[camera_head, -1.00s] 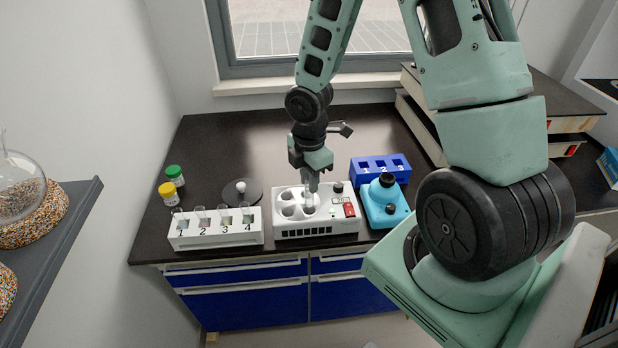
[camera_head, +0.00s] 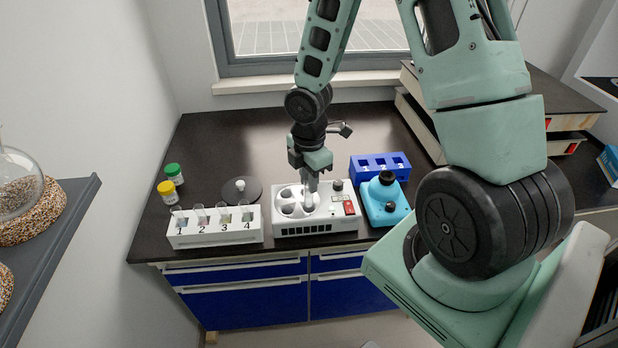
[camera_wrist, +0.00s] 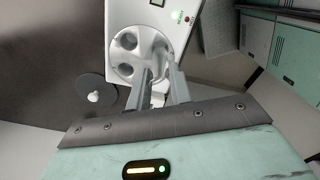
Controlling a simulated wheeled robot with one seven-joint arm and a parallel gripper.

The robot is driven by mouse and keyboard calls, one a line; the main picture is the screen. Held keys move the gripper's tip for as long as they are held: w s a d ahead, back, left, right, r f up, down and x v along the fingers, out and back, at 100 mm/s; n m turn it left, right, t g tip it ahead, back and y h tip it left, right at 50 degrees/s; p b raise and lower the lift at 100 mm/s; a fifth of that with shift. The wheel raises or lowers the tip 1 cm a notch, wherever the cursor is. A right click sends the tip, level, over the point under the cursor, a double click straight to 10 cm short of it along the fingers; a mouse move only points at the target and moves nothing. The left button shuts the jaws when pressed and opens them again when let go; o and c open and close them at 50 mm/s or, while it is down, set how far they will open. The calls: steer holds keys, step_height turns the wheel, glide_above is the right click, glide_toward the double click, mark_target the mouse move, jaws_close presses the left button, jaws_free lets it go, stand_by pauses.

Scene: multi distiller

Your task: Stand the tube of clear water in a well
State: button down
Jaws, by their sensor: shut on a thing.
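The white machine (camera_head: 322,228) with a round plate of wells stands at the front middle of the bench. Its plate (camera_wrist: 122,73) and two open wells show in the wrist view. My gripper (camera_head: 310,190) points down over the plate's right part. In the wrist view my gripper (camera_wrist: 160,88) is shut on a pale, clear tube (camera_wrist: 158,95), mostly hidden between the fingers. I cannot tell whether the tube's lower end is inside a well. A white rack (camera_head: 214,238) numbered 1 to 4, holding several tubes, stands left of the machine.
A blue and black device (camera_head: 385,203) stands close to the machine's right. A blue numbered rack (camera_head: 366,165) is behind it. The bench behind is clear.

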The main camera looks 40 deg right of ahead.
steer(key=shift+f, duration=0.15)
steer(key=shift+f+b, duration=1.8)
steer(key=shift+f, duration=0.35)
steer(key=c, duration=1.2)
jaws_free()
steer(key=shift+r, duration=0.1)
step_height(320, 180, up, 7)
steer(key=p, duration=0.7)
